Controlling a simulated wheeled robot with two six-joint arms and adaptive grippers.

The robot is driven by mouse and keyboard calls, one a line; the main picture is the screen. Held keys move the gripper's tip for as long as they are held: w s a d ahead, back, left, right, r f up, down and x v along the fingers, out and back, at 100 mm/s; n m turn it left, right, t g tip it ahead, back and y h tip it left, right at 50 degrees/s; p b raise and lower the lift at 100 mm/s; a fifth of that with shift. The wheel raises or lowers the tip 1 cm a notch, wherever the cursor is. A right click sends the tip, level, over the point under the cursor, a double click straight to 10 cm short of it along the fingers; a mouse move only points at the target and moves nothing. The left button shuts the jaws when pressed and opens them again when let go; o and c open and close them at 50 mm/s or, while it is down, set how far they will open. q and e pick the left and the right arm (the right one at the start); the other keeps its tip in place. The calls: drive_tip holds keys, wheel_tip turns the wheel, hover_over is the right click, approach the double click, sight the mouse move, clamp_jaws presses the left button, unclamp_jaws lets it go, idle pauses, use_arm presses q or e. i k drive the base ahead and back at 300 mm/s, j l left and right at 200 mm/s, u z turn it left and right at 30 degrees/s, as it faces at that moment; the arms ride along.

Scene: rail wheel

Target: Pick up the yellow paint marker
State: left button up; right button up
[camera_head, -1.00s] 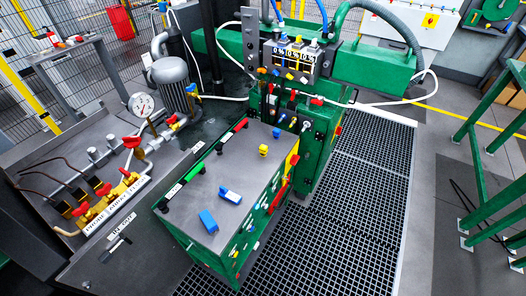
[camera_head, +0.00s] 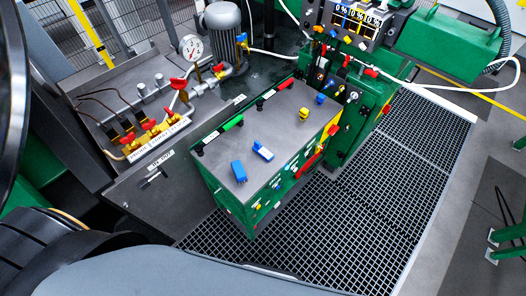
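A small yellow item (camera_head: 304,113) with a dark marking stands on the grey top of the green cabinet (camera_head: 222,168), towards its right rear. It may be the yellow paint marker, but it is too small to tell for sure. A small blue item (camera_head: 320,98) is just behind it. A blue and white item (camera_head: 263,151) and a blue block (camera_head: 239,172) lie nearer the front of the top. Neither of my grippers is in view. Large dark and grey parts, which look like my own arm, fill the left edge and the bottom.
Red and green handles lie along the cabinet top's left edge. A bench with red-handled valves (camera_head: 150,126), a pressure gauge (camera_head: 190,47) and a motor (camera_head: 222,30) stands to the left. A control panel (camera_head: 345,22) rises behind. Metal floor grating (camera_head: 345,215) is clear on the right.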

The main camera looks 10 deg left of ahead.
sight(304, 113)
drive_tip(key=u, duration=3.05)
drive_tip(key=z, duration=3.05)
drive_tip(key=l+u, duration=0.1)
drive_tip(key=u, duration=0.75)
drive_tip(key=i+l+u, duration=0.1)
drive_tip(key=l+u, duration=0.25)
drive_tip(key=l, duration=0.2)
drive_tip(key=l+u, duration=0.35)
drive_tip(key=l, duration=0.25)
drive_tip(key=l+u, duration=0.35)
drive_tip(key=l, duration=0.25)
drive_tip(key=i, duration=0.05)
